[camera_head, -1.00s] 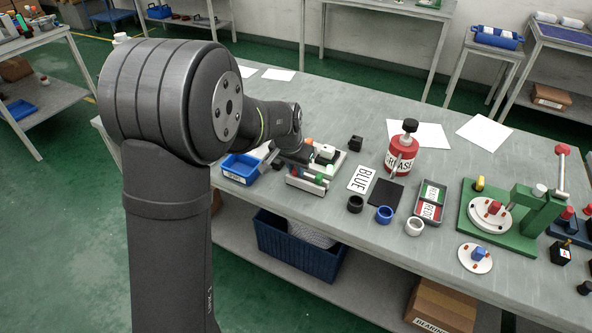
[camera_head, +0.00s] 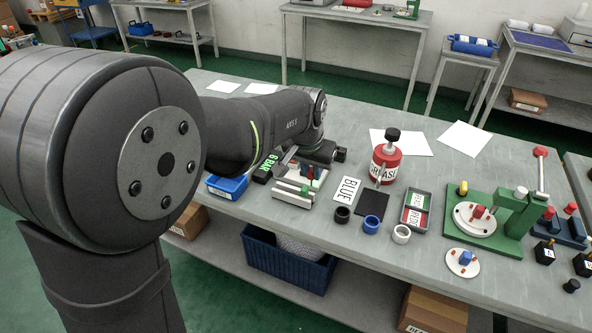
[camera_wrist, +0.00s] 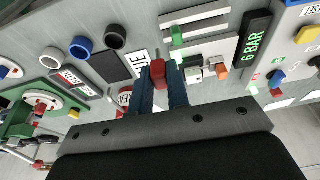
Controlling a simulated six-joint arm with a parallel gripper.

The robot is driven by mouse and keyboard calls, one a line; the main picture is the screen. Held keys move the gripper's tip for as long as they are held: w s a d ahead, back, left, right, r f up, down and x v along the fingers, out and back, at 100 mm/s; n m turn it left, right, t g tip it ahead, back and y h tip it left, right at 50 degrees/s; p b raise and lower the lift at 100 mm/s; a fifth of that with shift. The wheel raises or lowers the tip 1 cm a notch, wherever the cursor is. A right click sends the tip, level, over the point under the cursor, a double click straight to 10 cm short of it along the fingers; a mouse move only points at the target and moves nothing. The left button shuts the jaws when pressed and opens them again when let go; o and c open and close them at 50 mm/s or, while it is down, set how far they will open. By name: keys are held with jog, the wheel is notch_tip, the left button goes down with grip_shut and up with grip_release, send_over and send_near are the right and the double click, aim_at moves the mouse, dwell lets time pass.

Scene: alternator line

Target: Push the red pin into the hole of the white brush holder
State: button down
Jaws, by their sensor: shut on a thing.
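In the wrist view my gripper (camera_wrist: 160,75) is shut on the red pin (camera_wrist: 157,70), whose red end shows between the dark blue fingertips. The rest of the pin is hidden by the fingers. A small white block, which looks like the white brush holder (camera_wrist: 193,74), sits just right of the fingertips, beside a dark part and an orange part. Its hole cannot be made out. In the head view my arm hides the holder and most of my gripper.
A rack with rods (camera_head: 297,190) lies near the gripper. The 6 BAR block (camera_wrist: 254,38) is to the right in the wrist view. The red grease can (camera_head: 386,165), BLUE card (camera_head: 347,190), black mat (camera_head: 372,203) and several rings stand right in the head view.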

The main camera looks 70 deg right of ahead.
jog(key=shift+s+r, duration=0.25)
jog(key=shift+s, duration=0.15)
jog(key=shift+d+r, duration=0.15)
jog(key=shift+d, duration=0.2)
jog(key=w+d, duration=0.4)
jog(key=d, duration=0.3)
jog(key=w+d, duration=0.3)
jog(key=d, duration=0.4)
jog(key=shift+a+f, duration=0.15)
jog(key=shift+f, duration=3.1)
jog(key=shift+f, duration=0.7)
jog(key=c, duration=1.3)
grip_release()
jog(key=shift+f, duration=0.1)
jog(key=v, duration=1.7)
jog(key=shift+r, duration=0.35)
jog(key=shift+f, duration=0.1)
